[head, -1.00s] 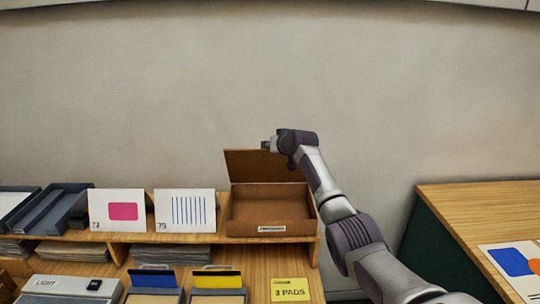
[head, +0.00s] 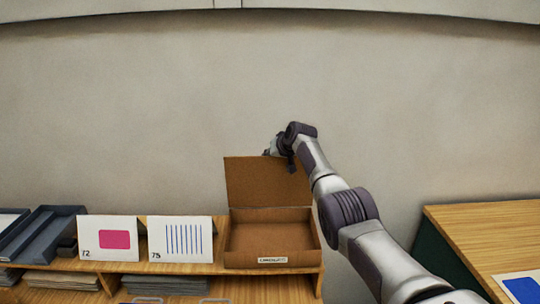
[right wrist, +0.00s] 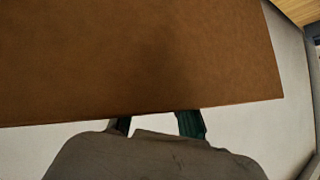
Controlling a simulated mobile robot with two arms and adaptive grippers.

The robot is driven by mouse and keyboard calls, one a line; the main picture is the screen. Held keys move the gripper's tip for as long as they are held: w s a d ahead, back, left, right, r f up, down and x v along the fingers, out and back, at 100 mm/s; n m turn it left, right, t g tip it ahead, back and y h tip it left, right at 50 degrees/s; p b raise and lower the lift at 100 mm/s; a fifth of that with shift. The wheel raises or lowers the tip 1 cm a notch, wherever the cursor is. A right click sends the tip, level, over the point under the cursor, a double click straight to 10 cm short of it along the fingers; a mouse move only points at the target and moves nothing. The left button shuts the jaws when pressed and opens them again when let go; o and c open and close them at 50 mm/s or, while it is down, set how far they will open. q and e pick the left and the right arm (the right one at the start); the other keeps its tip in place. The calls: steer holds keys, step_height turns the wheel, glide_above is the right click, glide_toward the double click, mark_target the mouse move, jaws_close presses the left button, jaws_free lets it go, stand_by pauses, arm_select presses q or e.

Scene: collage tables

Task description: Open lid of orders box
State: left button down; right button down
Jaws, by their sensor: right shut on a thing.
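The brown orders box (head: 270,238) stands on the wooden shelf, with a small white label on its front. Its lid (head: 262,182) stands up at the back, and the inside of the box shows empty. My right gripper (head: 270,153) is at the top edge of the lid, towards its right corner, shut on it. In the right wrist view the lid (right wrist: 140,60) fills the upper part, and the fingers (right wrist: 160,122) are at its edge, partly hidden behind it. My left gripper is not in view.
Left of the box stand a card with blue stripes (head: 180,239) and a card with a pink shape (head: 110,239). Grey trays (head: 45,235) are at the far left. Another wooden table (head: 485,235) is at the right. The wall behind is bare.

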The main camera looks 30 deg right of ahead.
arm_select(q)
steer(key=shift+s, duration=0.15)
arm_select(e)
steer(key=shift+s+a+f, duration=0.1)
steer(key=shift+s+f, duration=0.2)
steer(key=shift+f, duration=0.55)
steer(key=c, duration=0.9)
jaws_free()
steer(key=shift+c, duration=0.2)
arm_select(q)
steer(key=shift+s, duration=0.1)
arm_select(e)
steer(key=shift+v, duration=0.95)
steer(key=r+v, duration=0.1)
steer(key=v, duration=0.9)
steer(key=shift+r, duration=0.2)
steer(key=shift+f, duration=0.1)
